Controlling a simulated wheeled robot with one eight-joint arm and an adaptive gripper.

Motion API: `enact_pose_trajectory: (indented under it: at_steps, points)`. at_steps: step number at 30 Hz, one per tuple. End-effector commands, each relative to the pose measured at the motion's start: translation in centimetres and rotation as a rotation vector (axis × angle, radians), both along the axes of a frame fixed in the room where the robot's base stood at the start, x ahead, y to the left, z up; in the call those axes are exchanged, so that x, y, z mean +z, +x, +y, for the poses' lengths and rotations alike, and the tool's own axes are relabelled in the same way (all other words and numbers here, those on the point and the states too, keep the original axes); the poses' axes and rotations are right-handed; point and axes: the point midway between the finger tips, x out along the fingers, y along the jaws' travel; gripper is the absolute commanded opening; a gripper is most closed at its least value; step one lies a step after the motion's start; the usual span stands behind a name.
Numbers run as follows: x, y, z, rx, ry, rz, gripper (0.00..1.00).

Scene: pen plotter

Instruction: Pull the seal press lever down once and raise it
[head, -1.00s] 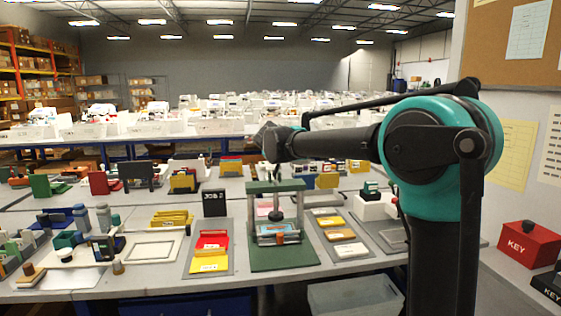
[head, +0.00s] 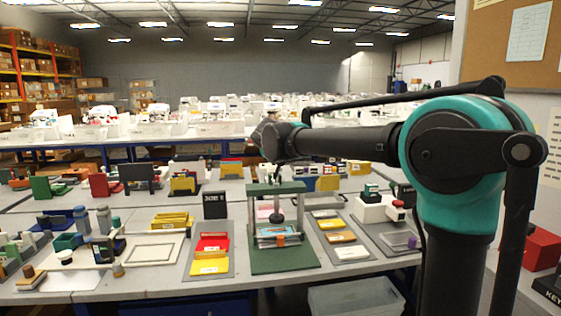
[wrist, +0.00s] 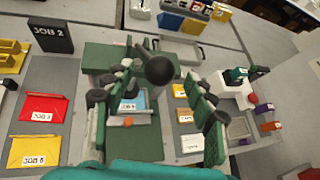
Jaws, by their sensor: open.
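The seal press is a green frame (head: 252,205) on a green base near the table's front, with a blue-and-white item and an orange piece under it. In the wrist view, a black ball knob (wrist: 158,70) stands close to the camera over the press, between my fingers. My gripper (wrist: 157,95) is open, one finger to the left and one to the right of the knob. I cannot tell whether either finger touches it. In the head view my forearm reaches left over the press, and the gripper is too small to make out clearly.
Red and yellow job cards (head: 210,266) lie on a grey mat left of the press. A mat with grey, yellow and white blocks (head: 351,253) lies to its right. A dark job sign (head: 215,204) stands behind left. A red box (head: 541,248) is far right.

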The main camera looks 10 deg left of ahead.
Motion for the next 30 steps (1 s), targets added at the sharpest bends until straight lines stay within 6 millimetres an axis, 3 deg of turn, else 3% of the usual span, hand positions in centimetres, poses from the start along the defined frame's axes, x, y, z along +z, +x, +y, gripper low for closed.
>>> enact_pose_trajectory:
  at_steps: [6,12,26,30]
  points:
    - [2.2,-4.0,0.2,0.003,-0.001,-0.001,0.56]
    - [3.5,-6.2,0.3,0.002,0.000,0.000,0.56]
    - [3.8,-6.9,0.2,-0.002,0.004,0.000,0.56]
    - [2.0,-7.0,-2.0,-0.081,0.094,0.023,0.56]
